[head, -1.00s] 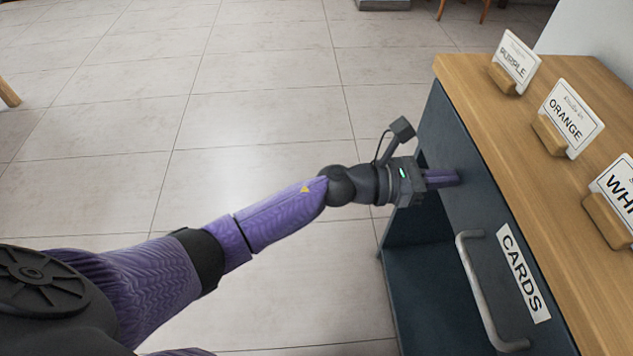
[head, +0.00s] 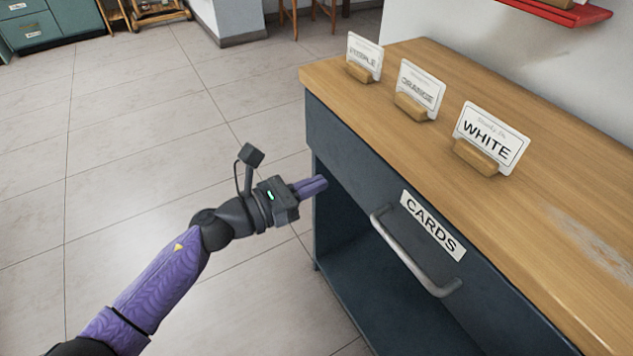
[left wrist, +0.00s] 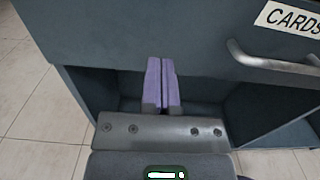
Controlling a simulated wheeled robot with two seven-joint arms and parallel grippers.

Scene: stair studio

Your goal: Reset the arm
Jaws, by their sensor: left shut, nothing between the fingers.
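My left gripper (head: 318,185) is shut and empty, its purple fingers together. In the head view it is in front of the left part of the dark blue cabinet (head: 340,143), below the wooden top. In the left wrist view the closed fingers (left wrist: 161,84) point at the cabinet front, with the drawer face above and open shelf space behind. I cannot tell whether the fingertips touch the cabinet. My right gripper is not in view.
A drawer labelled CARDS (head: 432,226) has a grey bar handle (head: 412,262) to the right of my gripper. Card stands reading PURPLE (head: 364,57), ORANGE (head: 420,90) and WHITE (head: 491,138) stand on the wooden top (head: 400,150). Tiled floor at left is clear.

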